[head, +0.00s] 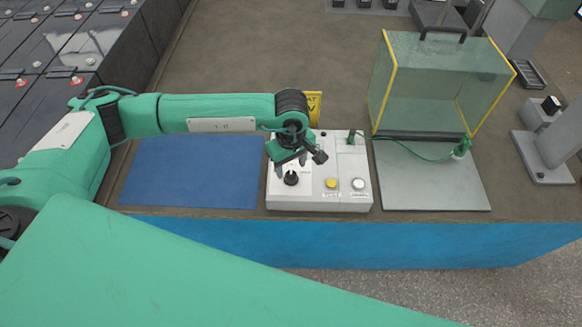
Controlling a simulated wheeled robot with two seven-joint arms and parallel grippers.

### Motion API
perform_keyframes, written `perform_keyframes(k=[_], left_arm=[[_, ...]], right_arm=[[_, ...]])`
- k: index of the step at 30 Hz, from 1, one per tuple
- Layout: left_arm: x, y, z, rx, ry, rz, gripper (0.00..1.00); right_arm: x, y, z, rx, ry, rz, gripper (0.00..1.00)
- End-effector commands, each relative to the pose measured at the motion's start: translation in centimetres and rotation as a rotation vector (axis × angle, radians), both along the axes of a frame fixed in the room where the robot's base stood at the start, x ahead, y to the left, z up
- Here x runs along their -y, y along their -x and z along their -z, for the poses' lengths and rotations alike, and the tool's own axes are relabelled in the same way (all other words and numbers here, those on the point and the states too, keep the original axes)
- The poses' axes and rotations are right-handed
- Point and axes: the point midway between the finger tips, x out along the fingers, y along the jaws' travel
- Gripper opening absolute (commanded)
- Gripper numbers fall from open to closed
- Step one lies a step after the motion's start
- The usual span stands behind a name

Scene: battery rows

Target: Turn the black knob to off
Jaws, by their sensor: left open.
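The black knob (291,179) is on the left part of the top of a white control box (350,205), near the table's front edge. A small label is beside it, too small to read. My left gripper (290,170) is open above the knob, pointing down. One finger is just left of the knob and the other is to its right. I cannot tell whether a finger touches the knob. The wrist hides the box's back left part. My right gripper is not in view.
The box also has a yellow button (331,184) and a white button (358,184). A blue mat (190,172) lies left and a grey plate (430,185) right. A clear case with yellow edges (420,90) stands behind the plate. A green cable (415,152) runs from the box.

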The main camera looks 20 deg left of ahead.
Motion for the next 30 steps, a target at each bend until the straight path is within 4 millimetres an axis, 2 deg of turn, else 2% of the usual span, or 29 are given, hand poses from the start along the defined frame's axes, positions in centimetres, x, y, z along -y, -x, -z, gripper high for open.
perform_keyframes(k=[6, 17, 24, 30], left_arm=[[0.1, 0.0, 2.5, -0.001, 0.001, -0.001, 0.52], [0.0, 0.0, 3.1, 0.000, 0.001, 0.000, 0.52], [0.0, 0.0, 3.1, 0.000, 0.001, 0.000, 0.07], [0.0, 0.0, 3.1, 0.000, 0.001, -0.009, 0.07]], right_arm=[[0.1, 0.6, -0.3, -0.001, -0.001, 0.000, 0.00], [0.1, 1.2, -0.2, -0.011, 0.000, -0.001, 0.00], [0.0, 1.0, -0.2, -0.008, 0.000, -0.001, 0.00], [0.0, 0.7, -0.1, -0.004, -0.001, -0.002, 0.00]])
